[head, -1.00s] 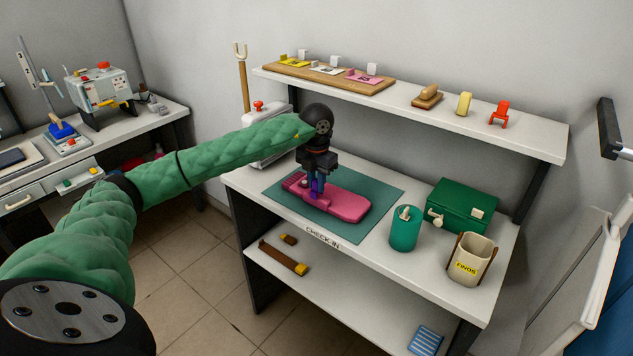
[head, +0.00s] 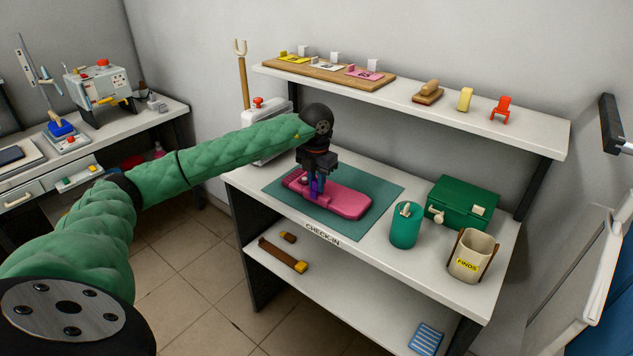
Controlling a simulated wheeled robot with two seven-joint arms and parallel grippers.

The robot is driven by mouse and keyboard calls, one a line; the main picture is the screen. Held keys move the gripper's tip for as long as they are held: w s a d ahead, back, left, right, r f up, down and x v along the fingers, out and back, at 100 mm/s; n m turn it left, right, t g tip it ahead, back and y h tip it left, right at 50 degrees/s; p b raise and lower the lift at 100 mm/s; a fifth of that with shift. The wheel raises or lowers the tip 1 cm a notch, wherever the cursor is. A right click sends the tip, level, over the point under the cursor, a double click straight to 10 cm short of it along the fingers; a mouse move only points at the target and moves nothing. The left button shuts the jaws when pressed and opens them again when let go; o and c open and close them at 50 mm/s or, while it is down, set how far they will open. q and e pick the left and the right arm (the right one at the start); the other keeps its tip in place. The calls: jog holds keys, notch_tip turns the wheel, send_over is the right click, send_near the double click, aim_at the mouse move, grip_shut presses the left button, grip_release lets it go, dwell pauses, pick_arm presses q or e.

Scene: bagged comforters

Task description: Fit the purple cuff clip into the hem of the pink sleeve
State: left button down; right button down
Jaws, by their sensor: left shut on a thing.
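The pink sleeve (head: 345,203) lies flat on the green mat (head: 385,192) on the white table. The gripper hides much of the clip and the hem. My right gripper is not in view.
A teal cup (head: 404,228), a green box (head: 462,204) and a FINDS bin (head: 468,256) stand right of the mat. A white machine (head: 264,135) stands behind my left arm. An upper shelf (head: 540,133) overhangs the table's back.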

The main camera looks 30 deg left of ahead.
pick_arm(q)
jog(key=shift+f, duration=0.25)
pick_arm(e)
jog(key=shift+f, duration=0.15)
pick_arm(q)
jog(key=c, duration=0.6)
grip_release()
jog(key=shift+r, duration=0.15)
jog(key=shift+r+p, duration=1.05)
jog(key=shift+r, duration=2.35)
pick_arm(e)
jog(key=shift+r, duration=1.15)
pick_arm(q)
notch_tip(320, 180, up, 8)
jog(key=b, duration=0.2)
jog(key=shift+f+b, duration=0.1)
jog(key=shift+b, duration=0.2)
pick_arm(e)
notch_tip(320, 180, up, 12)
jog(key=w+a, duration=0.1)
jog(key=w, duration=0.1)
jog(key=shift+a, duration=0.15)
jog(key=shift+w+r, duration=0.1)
